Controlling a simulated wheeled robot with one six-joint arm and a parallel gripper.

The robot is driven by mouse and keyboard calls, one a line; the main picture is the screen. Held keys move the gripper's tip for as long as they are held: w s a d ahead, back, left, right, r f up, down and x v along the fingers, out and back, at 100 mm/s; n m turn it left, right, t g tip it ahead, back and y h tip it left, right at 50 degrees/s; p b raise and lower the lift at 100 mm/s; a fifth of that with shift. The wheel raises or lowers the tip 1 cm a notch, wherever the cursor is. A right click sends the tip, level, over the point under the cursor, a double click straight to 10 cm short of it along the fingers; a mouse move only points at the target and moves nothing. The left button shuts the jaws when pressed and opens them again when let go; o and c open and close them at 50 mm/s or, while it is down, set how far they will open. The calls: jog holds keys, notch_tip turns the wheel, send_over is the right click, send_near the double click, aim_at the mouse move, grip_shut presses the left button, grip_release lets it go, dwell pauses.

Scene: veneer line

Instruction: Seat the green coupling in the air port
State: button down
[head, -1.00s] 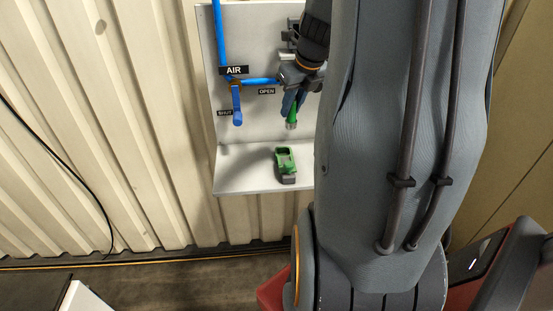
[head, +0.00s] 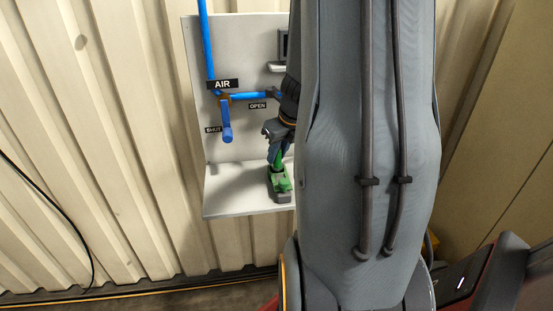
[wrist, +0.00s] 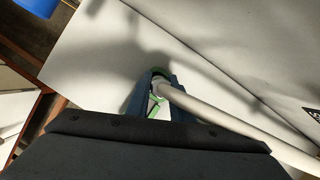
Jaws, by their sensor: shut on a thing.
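My gripper (head: 276,156) is shut on the green coupling (head: 279,158), pointing down beside the panel. The coupling's lower end meets a green and grey block (head: 281,186) on the shelf. I cannot tell whether its tip is inside the block or just above it. The air port is not marked apart from this block. My arm hides the panel's right side in the head view.
The grey panel (head: 235,60) carries an AIR label, blue pipe (head: 206,45) and a blue valve handle (head: 226,122) hanging at SHUT. The pale shelf (head: 230,190) is clear left of the block. A pale rod or hose (wrist: 220,120) crosses the wrist view.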

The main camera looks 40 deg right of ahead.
jog(key=shift+f, duration=0.55)
jog(key=shift+f, duration=0.2)
jog(key=c, duration=1.6)
grip_release()
jog(key=shift+o, duration=0.2)
jog(key=shift+r, duration=0.1)
